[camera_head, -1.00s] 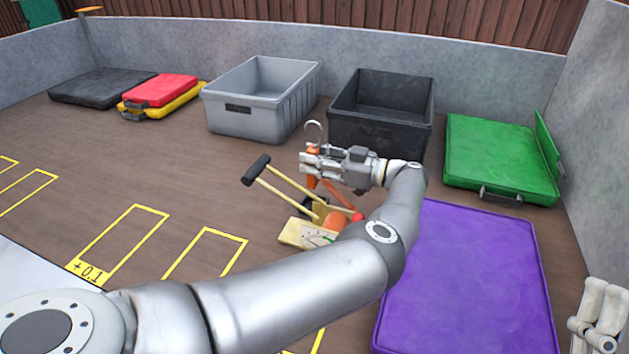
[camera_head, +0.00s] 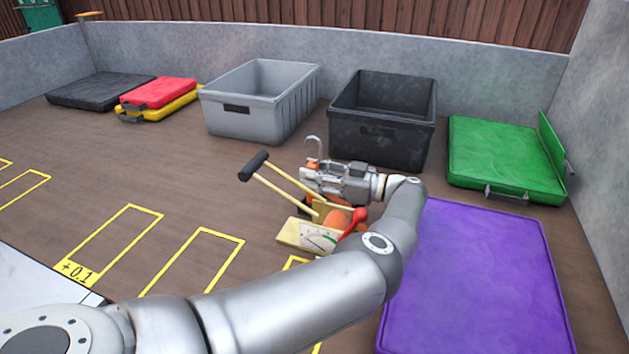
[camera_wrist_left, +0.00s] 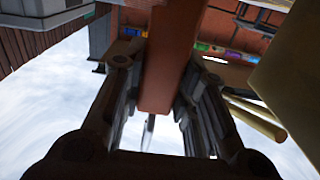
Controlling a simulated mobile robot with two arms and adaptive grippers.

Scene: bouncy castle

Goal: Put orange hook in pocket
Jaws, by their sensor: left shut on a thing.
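My left gripper (camera_head: 310,178) is shut on the orange hook, just above a tool-like assembly on the floor. The hook's curved grey metal end (camera_head: 314,147) stands up above the fingers. In the left wrist view its orange body (camera_wrist_left: 170,60) runs between the two fingers. The assembly has a cream board with a dial (camera_head: 305,235), an orange cylinder (camera_head: 337,222), a red-knobbed lever (camera_head: 357,217) and pale bars with a black grip (camera_head: 253,165). The gripper hides part of it. I cannot make out which part is the pocket. My right gripper is out of view.
A grey bin (camera_head: 262,100) and a black bin (camera_head: 380,118) stand behind the gripper. A purple mat (camera_head: 480,270) lies to the right, with a green case (camera_head: 505,158) beyond. The brown floor at left, with yellow outlines, is clear.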

